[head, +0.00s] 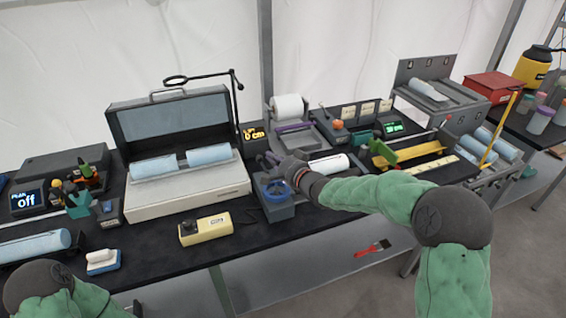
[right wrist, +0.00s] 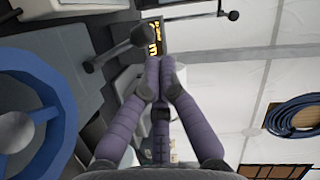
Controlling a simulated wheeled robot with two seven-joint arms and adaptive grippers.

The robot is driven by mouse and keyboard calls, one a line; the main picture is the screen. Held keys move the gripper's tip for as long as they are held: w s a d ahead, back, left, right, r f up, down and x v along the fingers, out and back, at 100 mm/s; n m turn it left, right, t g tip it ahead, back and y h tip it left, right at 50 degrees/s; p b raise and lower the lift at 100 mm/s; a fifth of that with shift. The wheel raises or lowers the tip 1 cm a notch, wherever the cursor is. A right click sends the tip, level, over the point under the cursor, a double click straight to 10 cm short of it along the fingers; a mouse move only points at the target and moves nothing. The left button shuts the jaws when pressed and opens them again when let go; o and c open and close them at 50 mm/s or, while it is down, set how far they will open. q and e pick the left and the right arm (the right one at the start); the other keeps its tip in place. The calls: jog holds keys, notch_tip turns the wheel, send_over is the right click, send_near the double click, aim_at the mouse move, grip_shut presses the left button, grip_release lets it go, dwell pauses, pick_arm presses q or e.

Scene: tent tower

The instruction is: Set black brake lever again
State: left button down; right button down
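The black brake lever (right wrist: 118,52), a dark rod with a rounded knob, shows in the right wrist view. The tips appear apart from the lever knob. In the head view my right gripper (head: 270,159) reaches over the grey unit (head: 280,212) with the blue wheel (head: 275,189), and the lever is hard to make out there. My left forearm is at the bottom left; its gripper is not in view.
An open case with blue rolls (head: 190,190) stands to the left. A small orange display (head: 255,133) is behind the lever area. A yellow box (head: 205,229) lies in front.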

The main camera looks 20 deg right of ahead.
jog(key=shift+w+a+f, duration=0.15)
jog(key=shift+a, duration=0.1)
jog(key=shift+w+a, duration=0.1)
jog(key=shift+a, duration=0.2)
jog(key=shift+a+p, duration=0.7)
jog(key=shift+a, duration=0.2)
jog(key=shift+d+f, duration=0.1)
jog(key=shift+d, duration=0.1)
jog(key=shift+a, duration=0.1)
